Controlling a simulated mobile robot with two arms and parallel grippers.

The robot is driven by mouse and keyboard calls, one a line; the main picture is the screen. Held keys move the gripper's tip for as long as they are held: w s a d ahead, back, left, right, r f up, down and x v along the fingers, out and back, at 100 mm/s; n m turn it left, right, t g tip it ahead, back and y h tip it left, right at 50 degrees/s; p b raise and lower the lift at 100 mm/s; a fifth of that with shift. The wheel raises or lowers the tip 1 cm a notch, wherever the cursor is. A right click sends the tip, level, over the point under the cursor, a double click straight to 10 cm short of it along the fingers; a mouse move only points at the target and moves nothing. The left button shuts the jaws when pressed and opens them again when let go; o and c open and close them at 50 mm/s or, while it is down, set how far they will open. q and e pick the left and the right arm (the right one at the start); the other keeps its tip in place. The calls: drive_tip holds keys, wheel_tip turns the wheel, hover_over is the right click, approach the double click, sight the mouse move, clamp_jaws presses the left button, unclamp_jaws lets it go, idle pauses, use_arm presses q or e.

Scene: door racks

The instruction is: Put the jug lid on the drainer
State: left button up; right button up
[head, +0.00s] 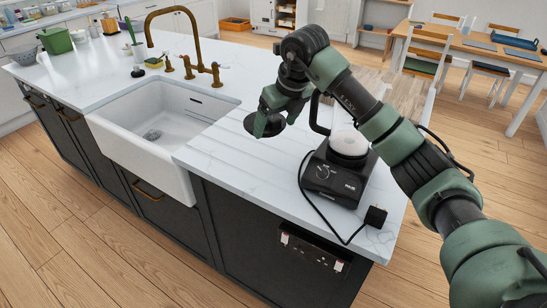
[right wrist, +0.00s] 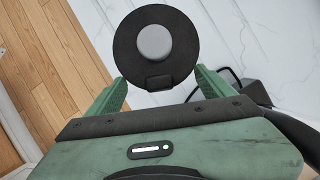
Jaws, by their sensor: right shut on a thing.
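The jug lid (head: 253,125) is a round black disc; its pale grey centre knob shows in the right wrist view (right wrist: 155,43). My right gripper (head: 268,122) is shut on the lid's near edge, with the green fingers on either side of a small black tab. The lid is above the worktop right of the sink. The drainer (head: 225,155) appears as faint grooves in the white worktop beside the sink, below the lid. A blender base (head: 335,178) with a black handle above it stands to the right. My left gripper is not in view.
The white sink (head: 165,125) with a brass tap (head: 190,45) lies to the left. A black cord and plug (head: 375,216) lie near the worktop's right corner. The worktop between sink and blender is clear.

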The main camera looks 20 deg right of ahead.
wheel_tip(320, 180, down, 13)
drive_tip(key=p, duration=0.2)
drive_tip(key=shift+f+p, duration=0.1)
drive_tip(key=shift+p, duration=0.2)
drive_tip(key=shift+f, duration=0.1)
drive_tip(key=shift+f, duration=0.1)
drive_tip(key=o, duration=1.3)
drive_tip(key=b+v, duration=0.2)
drive_tip(key=v, duration=1)
drive_tip(key=shift+s, duration=0.1)
